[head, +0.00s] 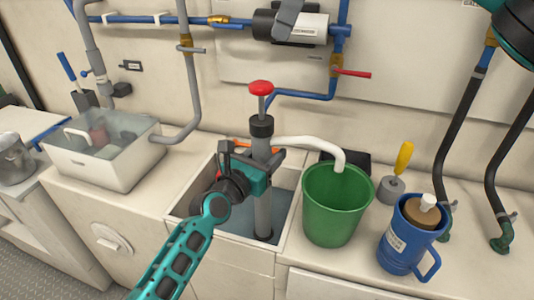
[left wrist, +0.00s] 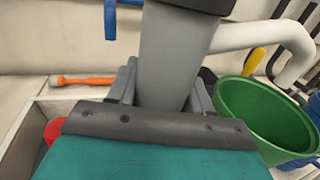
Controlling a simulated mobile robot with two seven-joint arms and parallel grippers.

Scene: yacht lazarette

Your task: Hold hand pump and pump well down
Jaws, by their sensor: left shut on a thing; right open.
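The hand pump (head: 262,212) is a grey upright tube with a black collar, a thin rod and a red knob (head: 261,88) at the top. The rod shows above the collar. It stands in the well (head: 288,236), a square white-rimmed opening with water in it. A white spout (head: 312,141) curves from the pump to over the green bucket (head: 333,215). My left gripper (head: 262,166) is shut around the pump tube below the collar. In the left wrist view its fingers flank the grey tube (left wrist: 172,60). A part of my right arm shows at the top right; its fingers are out of frame.
A blue jug (head: 405,245) with a brown and white top stands right of the bucket, near a yellow-handled tool (head: 402,160). Blue pipes run along the wall. An orange-handled tool (left wrist: 82,80) lies behind the well.

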